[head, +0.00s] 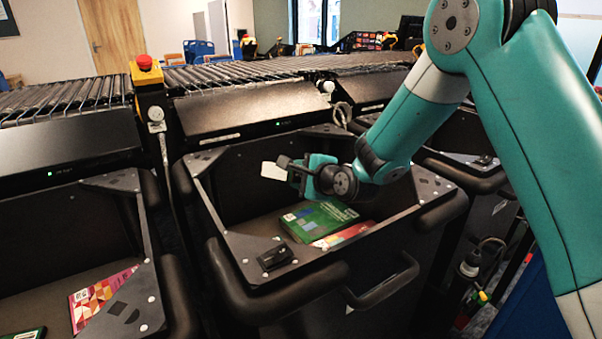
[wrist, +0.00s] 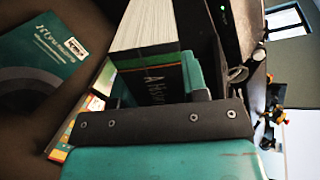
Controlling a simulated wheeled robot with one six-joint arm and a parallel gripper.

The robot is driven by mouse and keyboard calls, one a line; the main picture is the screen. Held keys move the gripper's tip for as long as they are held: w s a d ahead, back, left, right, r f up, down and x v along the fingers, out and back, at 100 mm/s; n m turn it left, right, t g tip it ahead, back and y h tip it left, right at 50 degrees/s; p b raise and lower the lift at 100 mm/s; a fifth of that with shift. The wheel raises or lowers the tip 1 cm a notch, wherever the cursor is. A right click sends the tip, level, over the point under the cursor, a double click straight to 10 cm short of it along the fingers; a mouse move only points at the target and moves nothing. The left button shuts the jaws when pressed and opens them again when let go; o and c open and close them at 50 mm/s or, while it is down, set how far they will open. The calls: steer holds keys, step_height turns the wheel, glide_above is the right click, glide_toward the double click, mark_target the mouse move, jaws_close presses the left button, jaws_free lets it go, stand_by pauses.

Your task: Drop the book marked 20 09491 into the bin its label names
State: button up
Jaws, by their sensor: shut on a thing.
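My gripper (head: 292,174) is shut on a book (wrist: 147,25) and holds it above the middle bin (head: 228,240). In the wrist view the book shows a thick white page block and a dark green cover with pale lettering, between the fingers. In the head view only a small pale part of it (head: 273,171) shows at the fingertips. The number on the held book cannot be read. A small green light shows on the dark panel (head: 240,108) behind this bin, but its label is too small to read.
A green book (head: 318,216) and a red and yellow book (head: 345,236) lie inside the middle bin. The left bin (head: 118,305) holds a colourful book (head: 97,295). A post with a red button (head: 146,75) stands between the bins. Rollers (head: 250,70) run behind.

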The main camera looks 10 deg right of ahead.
steer(key=o, duration=1.3)
steer(key=shift+f, duration=0.1)
steer(key=shift+s+d, duration=0.1)
steer(key=shift+s, duration=0.1)
steer(key=shift+b+v, duration=3.55)
steer(key=shift+v, duration=5)
steer(key=shift+w+r, duration=0.1)
steer(key=shift+r, duration=0.1)
